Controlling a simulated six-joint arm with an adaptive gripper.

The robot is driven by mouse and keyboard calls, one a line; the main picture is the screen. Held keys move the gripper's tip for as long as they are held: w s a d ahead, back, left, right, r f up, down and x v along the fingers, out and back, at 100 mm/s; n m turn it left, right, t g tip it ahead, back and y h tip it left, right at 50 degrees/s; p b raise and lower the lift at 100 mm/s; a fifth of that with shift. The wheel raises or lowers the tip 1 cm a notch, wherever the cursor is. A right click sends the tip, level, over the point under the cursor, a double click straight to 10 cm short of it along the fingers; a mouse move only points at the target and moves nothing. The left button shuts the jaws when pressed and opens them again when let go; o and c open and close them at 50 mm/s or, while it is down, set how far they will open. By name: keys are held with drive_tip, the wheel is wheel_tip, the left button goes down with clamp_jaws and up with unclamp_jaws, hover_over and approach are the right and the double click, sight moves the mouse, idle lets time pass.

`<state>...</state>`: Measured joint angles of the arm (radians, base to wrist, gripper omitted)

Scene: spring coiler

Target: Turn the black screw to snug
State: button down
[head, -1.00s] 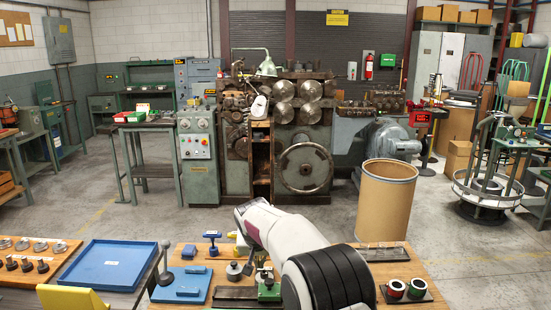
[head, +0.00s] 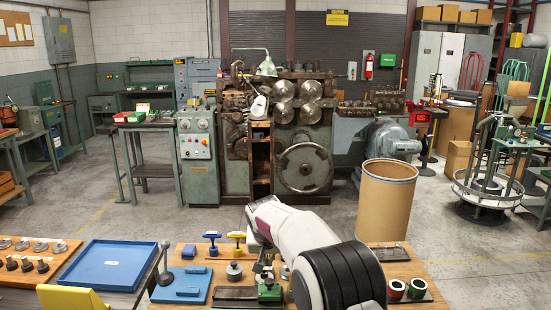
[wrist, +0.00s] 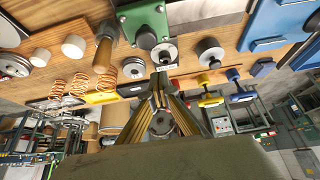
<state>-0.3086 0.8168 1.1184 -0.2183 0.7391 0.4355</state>
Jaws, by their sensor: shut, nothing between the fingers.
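My gripper (wrist: 161,82) shows in the wrist view with its fingertips together and nothing between them. The tips are just below a grey round part with a light, disc-like face (wrist: 163,54). Beside that part is a green block (wrist: 135,18) carrying a dark round knob or screw head (wrist: 147,38); I cannot tell for sure that this is the black screw. The tips appear apart from the knob. In the head view the green block (head: 269,291) stands on the wooden bench, left of my arm.
A yellow T-handle (head: 237,239) and a blue T-handle (head: 212,240) stand at the bench's back. A blue plate (head: 181,286) lies left of the green block. Copper springs (wrist: 80,85) and a wooden handle (wrist: 103,52) show in the wrist view. A blue tray (head: 108,265) is far left.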

sight(267, 275)
drive_tip(key=shift+f, duration=3.25)
drive_tip(key=shift+w+a+r, duration=0.1)
drive_tip(key=shift+w, duration=0.2)
drive_tip(key=shift+s+a, duration=0.15)
drive_tip(key=shift+a, duration=0.5)
drive_tip(key=shift+a, duration=0.4)
drive_tip(key=shift+s+a, duration=0.1)
drive_tip(key=shift+s, duration=0.15)
drive_tip(key=shift+r, duration=2.95)
